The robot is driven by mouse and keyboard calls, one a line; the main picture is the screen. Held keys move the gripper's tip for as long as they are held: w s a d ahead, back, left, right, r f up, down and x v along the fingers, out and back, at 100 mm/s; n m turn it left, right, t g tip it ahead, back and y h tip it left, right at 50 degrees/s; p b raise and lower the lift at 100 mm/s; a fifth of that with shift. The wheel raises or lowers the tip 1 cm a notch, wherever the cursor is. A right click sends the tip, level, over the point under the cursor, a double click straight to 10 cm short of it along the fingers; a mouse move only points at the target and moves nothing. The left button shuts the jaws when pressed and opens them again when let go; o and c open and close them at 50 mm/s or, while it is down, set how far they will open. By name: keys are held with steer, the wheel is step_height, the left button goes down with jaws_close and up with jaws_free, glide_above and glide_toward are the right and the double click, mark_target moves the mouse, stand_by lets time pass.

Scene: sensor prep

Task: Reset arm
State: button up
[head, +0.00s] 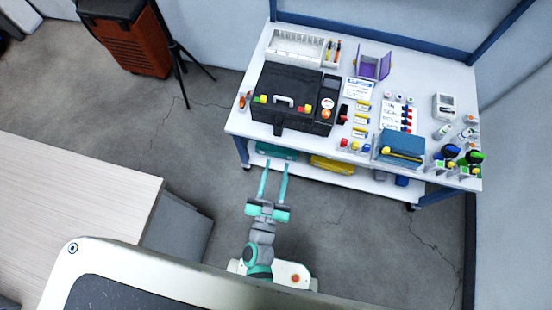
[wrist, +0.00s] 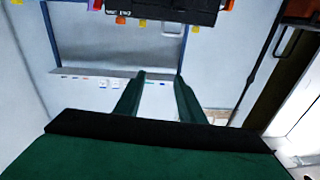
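My gripper (head: 272,180) shows in the head view with two long teal fingers, spread apart with a clear gap between them. It is empty. It points toward the front edge of the white workbench (head: 240,118) and appears short of it. In the wrist view the two dark green fingers (wrist: 160,80) also stand apart with nothing between them. My arm is drawn in close to my base, at the lower middle of the head view.
The workbench holds a black case (head: 285,90), a purple holder (head: 373,63), a blue box (head: 400,145) and several small parts. Its lower shelf holds a yellow item (head: 332,165). A wooden-topped desk (head: 75,200) stands at left. Grey floor (head: 350,235) is clear at right.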

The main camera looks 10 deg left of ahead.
steer(key=shift+w, duration=0.1)
stand_by(0.3)
steer(key=s+d+r+g, duration=0.1)
steer(key=s+d+r, duration=0.2)
steer(key=s, duration=0.5)
steer(key=s+d+r+g, duration=0.2)
steer(key=s+r, duration=0.3)
steer(key=s, duration=0.3)
steer(key=shift+d+r, duration=0.25)
steer(key=shift+d, duration=0.45)
steer(key=shift+w, duration=0.1)
